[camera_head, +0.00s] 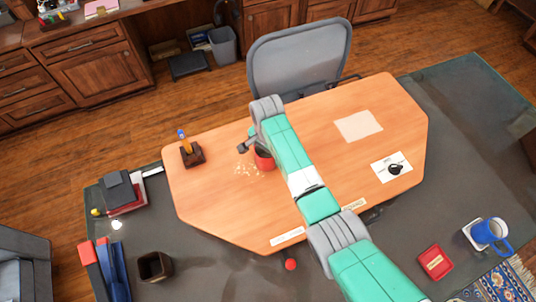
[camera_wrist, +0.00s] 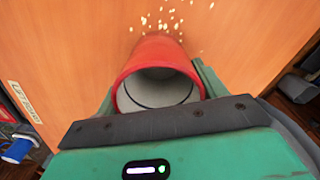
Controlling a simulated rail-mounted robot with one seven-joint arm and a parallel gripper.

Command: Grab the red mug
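The red mug (camera_head: 264,161) is at the middle-left of the orange-brown desk top (camera_head: 225,205), partly hidden behind my arm in the head view. In the wrist view the red mug (camera_wrist: 150,52) shows its pale, empty-looking inside. My gripper (camera_wrist: 157,88) has a green finger close on each side of the mug, near its rim. Whether the fingers press on it or leave a small gap cannot be told. My gripper's fingers are mostly hidden in the head view. No mug handle is clearly visible.
Pale crumbs (camera_head: 246,170) lie beside the mug. A dark pen holder (camera_head: 193,155) stands to its left. Paper sheets (camera_head: 358,126) lie at right. A grey chair (camera_head: 299,58) stands behind the desk. A blue mug (camera_head: 487,231) is far right.

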